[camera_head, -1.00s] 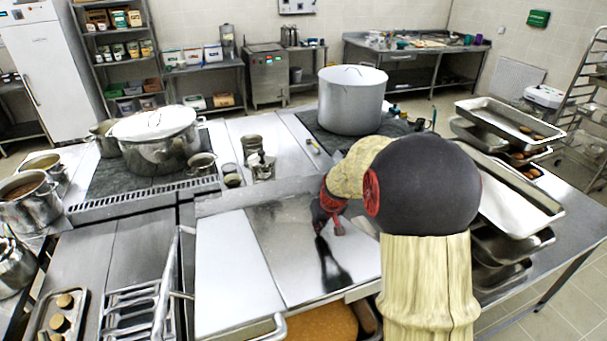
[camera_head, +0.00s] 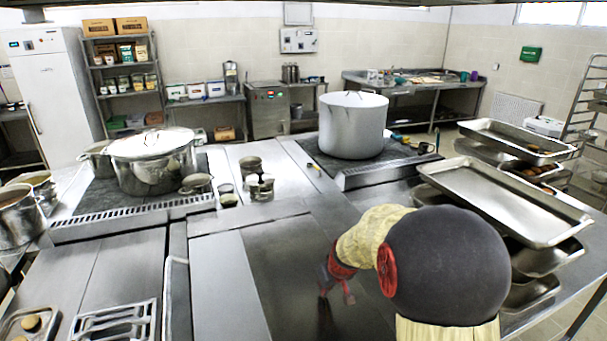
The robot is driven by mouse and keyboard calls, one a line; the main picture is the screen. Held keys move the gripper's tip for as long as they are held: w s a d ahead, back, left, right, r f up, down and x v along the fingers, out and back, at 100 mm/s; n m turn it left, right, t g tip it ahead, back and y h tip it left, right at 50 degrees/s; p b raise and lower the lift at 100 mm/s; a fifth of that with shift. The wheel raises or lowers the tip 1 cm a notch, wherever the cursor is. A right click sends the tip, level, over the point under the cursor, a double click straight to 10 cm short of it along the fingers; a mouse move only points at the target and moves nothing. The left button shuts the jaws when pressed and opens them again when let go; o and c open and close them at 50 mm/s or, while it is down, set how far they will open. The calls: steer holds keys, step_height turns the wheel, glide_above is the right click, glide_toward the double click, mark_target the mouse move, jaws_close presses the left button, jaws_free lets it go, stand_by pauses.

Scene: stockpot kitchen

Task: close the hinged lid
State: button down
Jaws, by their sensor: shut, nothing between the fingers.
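The hinged lid seems to be the dark, shiny steel panel (camera_head: 279,262) low in the middle of the head view. Its front edge is below the frame, so I cannot tell how far open it is. My gripper (camera_head: 335,299), dark with red parts, points down over the right part of this panel. It is shut and empty. I cannot tell whether its tips touch the steel. My own arm hides the panel's right side.
A tall lidded stockpot (camera_head: 352,130) stands behind on a stove. A wide lidded pot (camera_head: 153,168) stands at left. Stacked steel trays (camera_head: 510,200) are close to my arm at right. Small metal containers (camera_head: 260,188) stand behind the panel. A lighter steel strip (camera_head: 222,285) at its left is clear.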

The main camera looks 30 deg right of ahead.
steer(key=shift+f+b, duration=0.35)
steer(key=shift+f, duration=0.3)
steer(key=shift+s+a+f, duration=0.1)
steer(key=shift+s+f, duration=0.1)
steer(key=shift+f, duration=0.05)
steer(key=shift+s+f, duration=0.15)
steer(key=shift+f, duration=0.05)
steer(key=r+p, duration=0.2)
steer(key=r, duration=0.1)
steer(key=r+p, duration=0.1)
steer(key=r, duration=0.1)
steer(key=shift+w+r, duration=0.1)
steer(key=shift+w, duration=0.2)
steer(key=s+a+r+p, duration=0.1)
steer(key=s+r+p, duration=0.1)
steer(key=s+r, duration=0.5)
steer(key=shift+a, duration=0.15)
